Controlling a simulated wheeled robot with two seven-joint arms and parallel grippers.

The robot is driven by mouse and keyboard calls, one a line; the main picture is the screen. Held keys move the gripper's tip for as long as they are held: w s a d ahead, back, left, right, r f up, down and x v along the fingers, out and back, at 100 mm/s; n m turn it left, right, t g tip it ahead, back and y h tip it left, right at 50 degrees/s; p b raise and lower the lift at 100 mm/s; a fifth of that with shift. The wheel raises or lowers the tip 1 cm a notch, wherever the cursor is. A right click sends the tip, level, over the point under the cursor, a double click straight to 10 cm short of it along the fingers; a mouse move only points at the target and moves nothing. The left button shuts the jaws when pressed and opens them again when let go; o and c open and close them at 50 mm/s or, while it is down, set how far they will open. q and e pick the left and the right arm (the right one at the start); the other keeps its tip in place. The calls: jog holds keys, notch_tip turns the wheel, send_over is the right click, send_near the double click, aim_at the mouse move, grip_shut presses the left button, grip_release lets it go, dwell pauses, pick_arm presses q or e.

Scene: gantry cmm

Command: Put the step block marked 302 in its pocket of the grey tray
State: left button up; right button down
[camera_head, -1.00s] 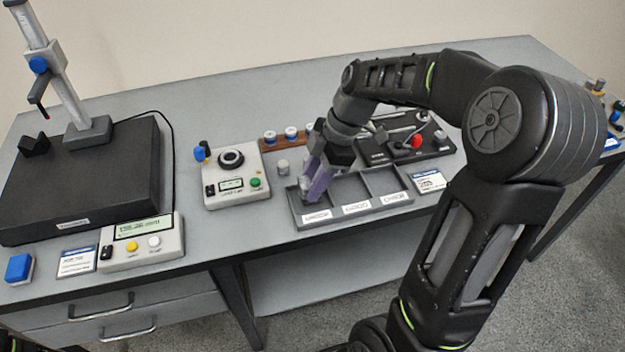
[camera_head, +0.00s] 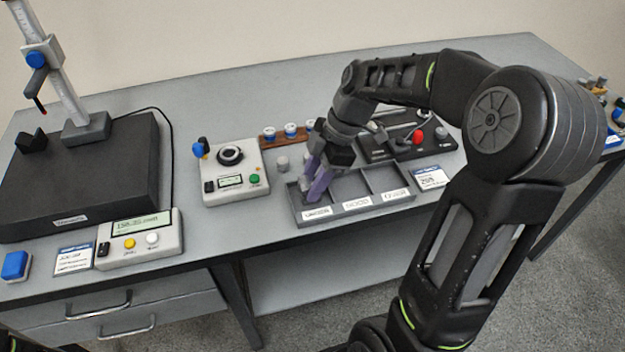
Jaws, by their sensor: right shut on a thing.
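The grey tray (camera_head: 408,204) has three pockets in a row, with front labels that seem to read UNDER, GOOD and OVER. My right gripper (camera_head: 311,192) reaches down with its purple fingers into the left pocket. It is shut on a small grey piece, taken to be the step block; the fingers hide most of it. I cannot read its marking or tell whether it touches the pocket floor. The middle and right pockets look empty. My left gripper is not in view.
A small grey cylinder (camera_head: 282,164) stands just behind the tray's left corner. A button box (camera_head: 232,190) with a round dial is to the left, a black device (camera_head: 440,144) with a red knob behind right. A card (camera_head: 431,177) lies right. A height gauge stands on a dark plate (camera_head: 85,178).

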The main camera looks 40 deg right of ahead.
jog(key=shift+f, duration=0.2)
jog(key=shift+c, duration=2.2)
grip_release()
jog(key=shift+r, duration=0.1)
jog(key=shift+r+p, duration=1.95)
jog(key=shift+r, duration=1.5)
